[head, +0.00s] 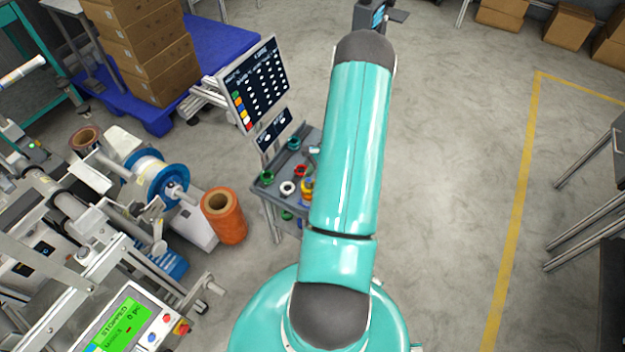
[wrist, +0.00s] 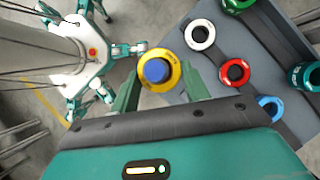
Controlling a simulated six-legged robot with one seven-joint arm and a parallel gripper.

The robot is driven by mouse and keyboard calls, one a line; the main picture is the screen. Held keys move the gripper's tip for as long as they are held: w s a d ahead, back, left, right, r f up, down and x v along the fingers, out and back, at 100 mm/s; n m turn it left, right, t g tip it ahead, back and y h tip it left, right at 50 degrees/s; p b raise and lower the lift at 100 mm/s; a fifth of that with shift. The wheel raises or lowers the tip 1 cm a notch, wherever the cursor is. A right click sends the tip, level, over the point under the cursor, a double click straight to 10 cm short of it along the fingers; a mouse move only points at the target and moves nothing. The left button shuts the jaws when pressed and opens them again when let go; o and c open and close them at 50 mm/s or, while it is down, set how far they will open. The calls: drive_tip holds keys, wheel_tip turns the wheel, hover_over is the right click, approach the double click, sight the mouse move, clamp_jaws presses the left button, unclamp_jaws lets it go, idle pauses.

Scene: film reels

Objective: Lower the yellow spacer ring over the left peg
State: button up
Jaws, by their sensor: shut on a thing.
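The yellow spacer ring (wrist: 174,82) is between the two fingers of my gripper (wrist: 159,80) in the wrist view, and the fingers are shut on it. A round blue top (wrist: 155,70) shows through the ring's hole. I cannot tell whether it is the left peg's top, or how far the ring is above or around it. In the head view a bit of yellow (head: 307,187) shows at the cart beside my arm. My gripper is hidden there behind my arm.
A grey cart top (head: 268,186) holds white (wrist: 200,35), red (wrist: 235,73), blue (wrist: 270,106) and green (wrist: 307,76) rings. A sign board (head: 253,82) stands behind it. An orange roll (head: 224,222) and machine are on the left.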

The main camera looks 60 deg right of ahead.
drive_tip(key=o, duration=1.1)
drive_tip(key=v, duration=1.4)
drive_tip(key=shift+f, duration=0.1)
